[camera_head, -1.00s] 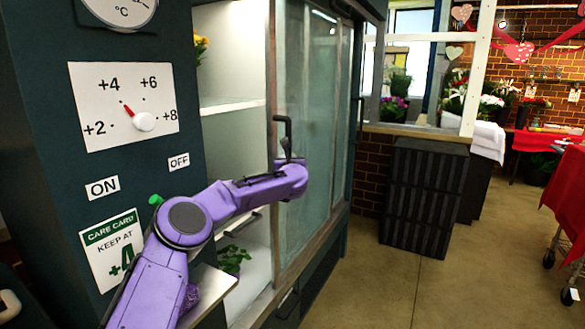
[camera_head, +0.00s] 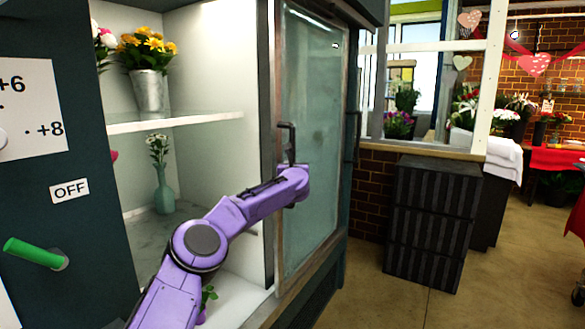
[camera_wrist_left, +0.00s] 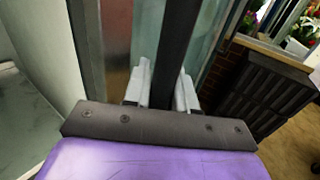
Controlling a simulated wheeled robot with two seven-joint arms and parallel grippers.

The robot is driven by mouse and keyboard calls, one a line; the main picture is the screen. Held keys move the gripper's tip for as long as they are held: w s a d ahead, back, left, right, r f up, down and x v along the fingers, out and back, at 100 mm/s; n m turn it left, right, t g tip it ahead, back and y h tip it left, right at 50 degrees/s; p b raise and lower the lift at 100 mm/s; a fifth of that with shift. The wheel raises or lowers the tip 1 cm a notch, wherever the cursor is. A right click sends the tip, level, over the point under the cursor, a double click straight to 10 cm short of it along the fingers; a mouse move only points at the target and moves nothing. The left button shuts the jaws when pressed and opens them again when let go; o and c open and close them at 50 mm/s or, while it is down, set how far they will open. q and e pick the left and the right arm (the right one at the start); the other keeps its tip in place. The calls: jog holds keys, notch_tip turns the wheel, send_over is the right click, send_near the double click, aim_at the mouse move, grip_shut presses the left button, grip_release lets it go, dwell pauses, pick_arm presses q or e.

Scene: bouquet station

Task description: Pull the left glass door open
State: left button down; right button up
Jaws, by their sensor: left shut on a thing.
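The left glass door (camera_head: 312,120) of the flower cabinet is a framed pane that stands over to the right, with a wide opening to its left. Its dark vertical handle (camera_head: 287,140) is on the frame's left edge. My left gripper (camera_head: 291,165), at the end of the purple arm, is at the lower part of the handle. In the left wrist view, the pale fingers (camera_wrist_left: 162,88) stand on both sides of the dark handle bar (camera_wrist_left: 172,50), shut on it. The head view hides most of the fingers behind the wrist. My right gripper is not in view.
Inside the cabinet, a metal bucket of yellow flowers (camera_head: 149,90) stands on the upper shelf (camera_head: 180,122). A green vase (camera_head: 163,197) stands below. A green lever (camera_head: 35,253) sticks out at left. A dark ribbed crate stack (camera_head: 432,225) stands right of the cabinet.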

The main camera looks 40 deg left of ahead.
pick_arm(q)
jog(key=c, duration=1.3)
grip_release()
jog(key=b+v, duration=0.4)
jog(key=v, duration=0.6)
jog(key=shift+s+d, duration=0.2)
